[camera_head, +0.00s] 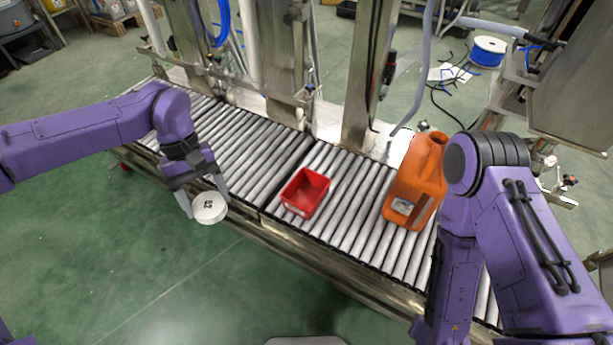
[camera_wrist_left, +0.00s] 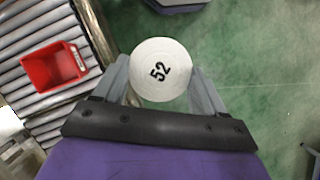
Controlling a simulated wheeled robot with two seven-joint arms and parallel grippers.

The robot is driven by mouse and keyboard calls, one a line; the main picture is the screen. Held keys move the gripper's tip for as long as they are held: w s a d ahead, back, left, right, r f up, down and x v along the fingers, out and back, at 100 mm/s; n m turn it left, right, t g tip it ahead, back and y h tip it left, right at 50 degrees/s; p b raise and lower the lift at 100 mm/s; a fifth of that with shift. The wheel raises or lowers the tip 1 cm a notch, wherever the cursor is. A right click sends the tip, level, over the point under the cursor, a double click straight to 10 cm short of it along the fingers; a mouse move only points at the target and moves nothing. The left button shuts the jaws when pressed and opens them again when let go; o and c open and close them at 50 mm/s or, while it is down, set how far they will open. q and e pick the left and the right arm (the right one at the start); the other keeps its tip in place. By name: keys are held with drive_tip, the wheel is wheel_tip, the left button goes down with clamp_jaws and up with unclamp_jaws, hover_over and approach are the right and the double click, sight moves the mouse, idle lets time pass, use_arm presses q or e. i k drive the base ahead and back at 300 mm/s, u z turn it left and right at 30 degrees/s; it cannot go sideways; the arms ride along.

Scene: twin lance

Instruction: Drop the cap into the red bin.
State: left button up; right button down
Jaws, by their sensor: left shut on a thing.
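The cap is a round white disc marked 52 (camera_head: 209,207). My left gripper (camera_head: 207,200) is shut on it, one finger on each side, and holds it in front of the conveyor's near edge. The cap also shows in the left wrist view (camera_wrist_left: 161,69), between the fingers. The red bin (camera_head: 305,192) is a small open box on the conveyor rollers, to the right of my left gripper and apart from it. It also shows in the left wrist view (camera_wrist_left: 54,67), at the left. It looks empty. My right arm is at the right, but its gripper is not visible.
An orange canister (camera_head: 416,183) stands on the roller conveyor (camera_head: 345,214), right of the red bin, near my right arm. Metal posts (camera_head: 367,75) rise behind the conveyor. The green floor in front is clear. A blue cable spool (camera_head: 487,51) lies farther back.

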sight(306, 194)
drive_tip(key=z, duration=0.1)
drive_tip(key=k, duration=0.4)
drive_tip(key=z, duration=0.05)
drive_tip(key=i, duration=0.85)
drive_tip(key=z, duration=0.65)
